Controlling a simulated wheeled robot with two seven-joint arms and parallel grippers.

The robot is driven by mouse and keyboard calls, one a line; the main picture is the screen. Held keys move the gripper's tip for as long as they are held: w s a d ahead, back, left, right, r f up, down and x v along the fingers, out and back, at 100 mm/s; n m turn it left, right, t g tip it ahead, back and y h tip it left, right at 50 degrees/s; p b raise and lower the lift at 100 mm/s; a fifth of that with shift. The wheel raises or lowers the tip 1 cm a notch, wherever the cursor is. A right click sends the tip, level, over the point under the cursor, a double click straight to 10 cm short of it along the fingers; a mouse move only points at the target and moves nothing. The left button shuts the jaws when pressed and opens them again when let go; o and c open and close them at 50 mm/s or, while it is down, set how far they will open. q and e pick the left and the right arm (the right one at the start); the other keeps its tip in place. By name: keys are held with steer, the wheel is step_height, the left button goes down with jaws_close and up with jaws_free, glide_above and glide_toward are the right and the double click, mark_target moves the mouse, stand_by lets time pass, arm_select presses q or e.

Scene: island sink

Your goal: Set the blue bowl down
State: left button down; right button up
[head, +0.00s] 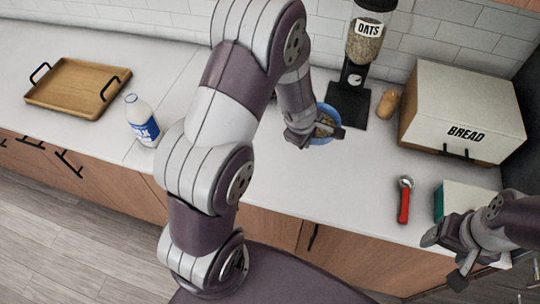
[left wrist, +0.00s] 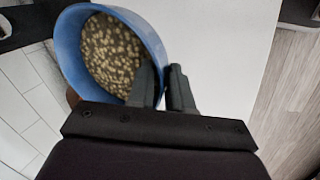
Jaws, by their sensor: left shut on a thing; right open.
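The blue bowl (head: 331,109) holds oats and is in front of the oats dispenser (head: 365,50), partly hidden by my left gripper (head: 318,132). In the left wrist view the bowl (left wrist: 70,48) shows large, with oats inside. My left gripper (left wrist: 164,84) is shut on its rim, one finger inside the bowl and one outside. I cannot tell whether the bowl's base touches the white counter (head: 353,160). My right gripper (head: 446,260) is open and empty at the lower right, near the counter's front edge.
A bread box (head: 460,105) and small jar (head: 387,104) stand right of the dispenser. A red-handled tool (head: 404,200) and a green-and-white box (head: 465,197) lie nearer the edge. A milk bottle (head: 141,120) and wooden tray (head: 78,87) are at left. Counter before the bowl is clear.

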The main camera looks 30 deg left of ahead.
arm_select(q)
steer(key=s+a+f+b, duration=0.2)
steer(key=a, duration=0.1)
steer(key=s+a+f+b, duration=0.2)
steer(key=a+b, duration=0.1)
steer(key=s+a+f+b, duration=0.2)
steer(key=a+f+b, duration=0.1)
steer(key=shift+a, duration=0.4)
steer(key=shift+s+a+f, duration=0.15)
steer(key=shift+s+a, duration=0.05)
steer(key=shift+s, duration=0.05)
step_height(320, 180, down, 3)
steer(key=shift+f+b, duration=0.15)
steer(key=shift+b, duration=0.9)
steer(key=shift+f, duration=0.25)
steer(key=shift+r, duration=0.1)
steer(key=shift+f, duration=0.2)
steer(key=c, duration=1)
jaws_free()
steer(key=shift+c, duration=0.2)
